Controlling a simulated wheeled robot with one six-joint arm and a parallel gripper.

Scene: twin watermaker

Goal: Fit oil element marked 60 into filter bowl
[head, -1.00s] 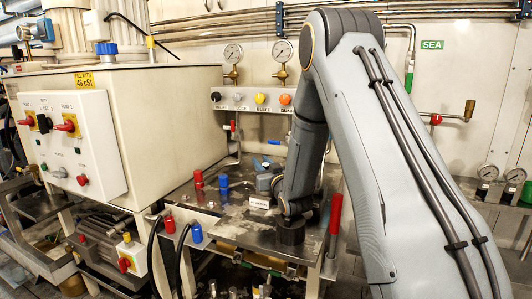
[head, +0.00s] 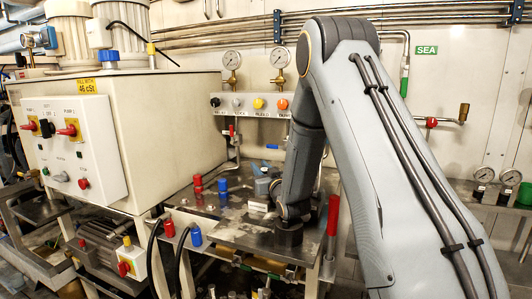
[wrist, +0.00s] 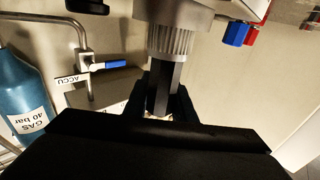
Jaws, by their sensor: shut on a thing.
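My gripper (wrist: 163,105) is shut around a dark, straight-sided stem in the wrist view. A ribbed pale-grey piece (wrist: 171,42), which looks like the oil element, continues from that stem. No number is readable on it. Its far end meets a smooth grey round body (wrist: 172,10), perhaps the filter bowl, cut off by the top edge. I cannot tell whether the ribbed end is inside this body or in front of it. In the head view my gripper (head: 289,236) is a dark shape low over the metal bench (head: 235,236), with its fingertips and the held piece hidden.
Red and blue capped parts (head: 222,187) stand on the bench left of my gripper. A red upright handle (head: 332,215) is close on its right. A gauge panel (head: 250,103) is behind. The wrist view shows a blue gas bottle (wrist: 18,95) and a blue-handled valve (wrist: 105,65).

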